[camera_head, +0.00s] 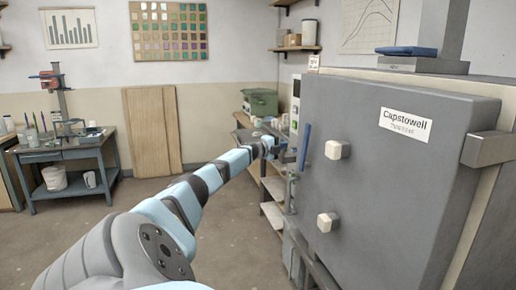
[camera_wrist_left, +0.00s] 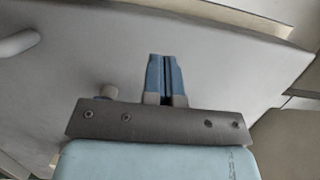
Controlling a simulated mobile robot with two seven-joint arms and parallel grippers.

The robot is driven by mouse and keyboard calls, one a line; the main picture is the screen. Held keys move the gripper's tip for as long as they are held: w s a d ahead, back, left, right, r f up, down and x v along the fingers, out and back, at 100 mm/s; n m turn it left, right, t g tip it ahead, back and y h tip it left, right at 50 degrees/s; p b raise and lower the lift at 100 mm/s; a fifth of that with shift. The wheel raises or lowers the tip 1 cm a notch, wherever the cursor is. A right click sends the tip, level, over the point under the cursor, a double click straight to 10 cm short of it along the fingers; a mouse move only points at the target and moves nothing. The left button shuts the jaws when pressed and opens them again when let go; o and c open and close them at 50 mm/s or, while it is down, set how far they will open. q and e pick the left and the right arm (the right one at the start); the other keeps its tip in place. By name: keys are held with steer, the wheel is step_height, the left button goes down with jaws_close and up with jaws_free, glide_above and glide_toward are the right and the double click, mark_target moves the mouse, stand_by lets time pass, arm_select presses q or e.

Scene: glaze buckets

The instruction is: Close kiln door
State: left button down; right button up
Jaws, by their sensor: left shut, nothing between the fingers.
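The kiln door (camera_head: 400,180) is a large grey slab with a "Capstowell" label and two pale knobs. It fills the right of the head view, and whether it stands slightly ajar is hard to tell. My left arm reaches from the bottom to the door's left edge, with the left gripper (camera_head: 272,146) just left of the handle. In the wrist view the left gripper (camera_wrist_left: 164,75) is shut and empty in front of the grey door surface (camera_wrist_left: 225,60). Contact cannot be told. My right gripper is out of view.
A grey hinge block (camera_head: 488,148) is at the door's right. A shelf rack with a green box (camera_head: 260,102) stands behind my gripper. A workbench (camera_head: 65,150) stands at the far left, and brown boards (camera_head: 152,130) lean on the wall. The floor between is clear.

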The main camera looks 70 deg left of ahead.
arm_select(q)
steer(key=s+a, duration=0.1)
steer(key=s, duration=0.7)
steer(key=shift+f+p, duration=0.3)
steer(key=shift+f, duration=0.1)
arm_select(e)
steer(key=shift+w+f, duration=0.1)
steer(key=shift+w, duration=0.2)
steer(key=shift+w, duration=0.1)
